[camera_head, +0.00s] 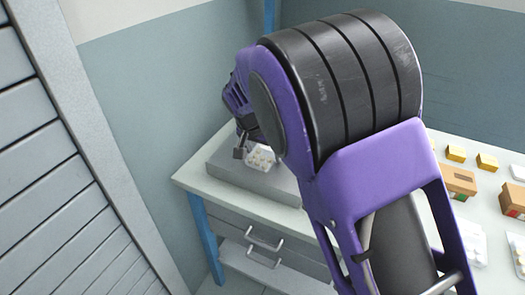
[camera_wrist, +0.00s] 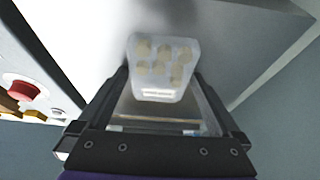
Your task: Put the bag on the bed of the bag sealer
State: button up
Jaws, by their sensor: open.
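A clear bag with several pale round pieces lies flat on a grey slab (camera_head: 222,170) on the white bench in the head view; it looks like the sealer's bed. In the wrist view the bag (camera_wrist: 162,68) lies in front of my fingertips, on a light grey surface. My gripper (camera_wrist: 162,88) is open, with one finger on each side of the bag's near end. I cannot tell whether the fingers touch the bag. In the head view my gripper (camera_head: 252,146) is just above and behind the bag (camera_head: 261,158), partly hidden by my arm.
A red button (camera_wrist: 22,88) on a dark-edged panel is at the left of the wrist view. Brown boxes (camera_head: 458,181), yellow blocks (camera_head: 456,153) and other clear bags (camera_head: 472,240) sit on the bench at right. My arm hides the bench's middle. Drawers (camera_head: 262,240) are below.

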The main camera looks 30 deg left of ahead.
jog(key=p+v, duration=0.1)
jog(key=v, duration=1.1)
jog(key=shift+r, duration=0.2)
